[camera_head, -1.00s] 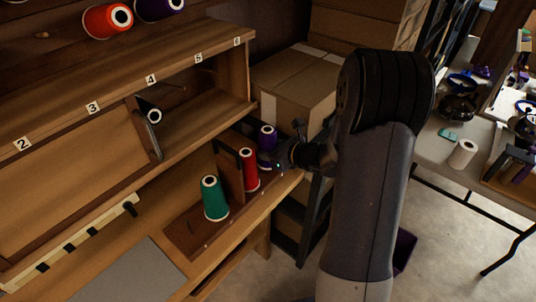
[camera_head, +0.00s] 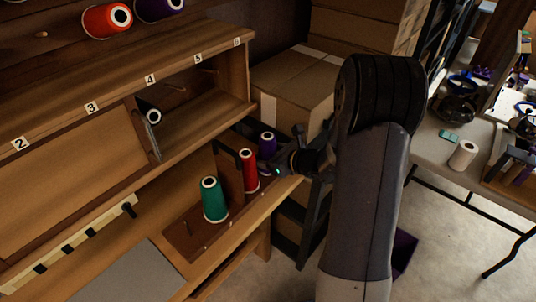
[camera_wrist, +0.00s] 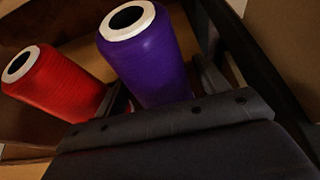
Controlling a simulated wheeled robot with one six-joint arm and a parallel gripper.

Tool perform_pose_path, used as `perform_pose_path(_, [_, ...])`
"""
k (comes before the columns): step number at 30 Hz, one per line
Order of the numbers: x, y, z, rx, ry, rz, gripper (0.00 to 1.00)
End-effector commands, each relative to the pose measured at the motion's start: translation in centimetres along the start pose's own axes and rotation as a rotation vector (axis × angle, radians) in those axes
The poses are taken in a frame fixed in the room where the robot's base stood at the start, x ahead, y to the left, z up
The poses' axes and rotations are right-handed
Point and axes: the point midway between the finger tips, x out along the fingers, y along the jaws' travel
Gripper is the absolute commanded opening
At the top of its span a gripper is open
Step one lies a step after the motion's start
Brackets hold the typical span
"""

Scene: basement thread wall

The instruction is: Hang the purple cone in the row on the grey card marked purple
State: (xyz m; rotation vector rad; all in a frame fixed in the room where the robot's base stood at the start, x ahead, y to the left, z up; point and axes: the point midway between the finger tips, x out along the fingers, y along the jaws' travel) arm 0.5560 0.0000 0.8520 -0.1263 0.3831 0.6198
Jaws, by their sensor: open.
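The purple cone (camera_head: 267,143) stands at the far right end of the row, beside a red cone (camera_head: 249,170) and a green cone (camera_head: 213,200). In the wrist view the purple cone (camera_wrist: 152,65) stands between my two fingers, its white-rimmed top toward the camera, and the red cone (camera_wrist: 55,85) is just to the left. My gripper (camera_head: 277,157) is open at the purple cone, one finger on each side; whether they touch it I cannot tell. The cone's base is hidden by the gripper. A grey card (camera_head: 150,272) lies at the bottom; no marking is readable.
A wooden shelf with numbered tags (camera_head: 150,79) rises behind the row. A dark divider (camera_head: 228,172) stands close to the red cone. Cardboard boxes (camera_head: 297,85) are behind my gripper.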

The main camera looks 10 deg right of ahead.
Motion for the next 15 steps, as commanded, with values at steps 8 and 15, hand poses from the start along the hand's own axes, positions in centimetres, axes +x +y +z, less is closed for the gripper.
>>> perform_pose_path(8, [-1.5,-0.1,0.3,0.001,-0.001,-0.004,0.7])
perform_pose_path(15, [-6.8,-0.2,0.3,0.0,-0.001,-0.007,0.7])
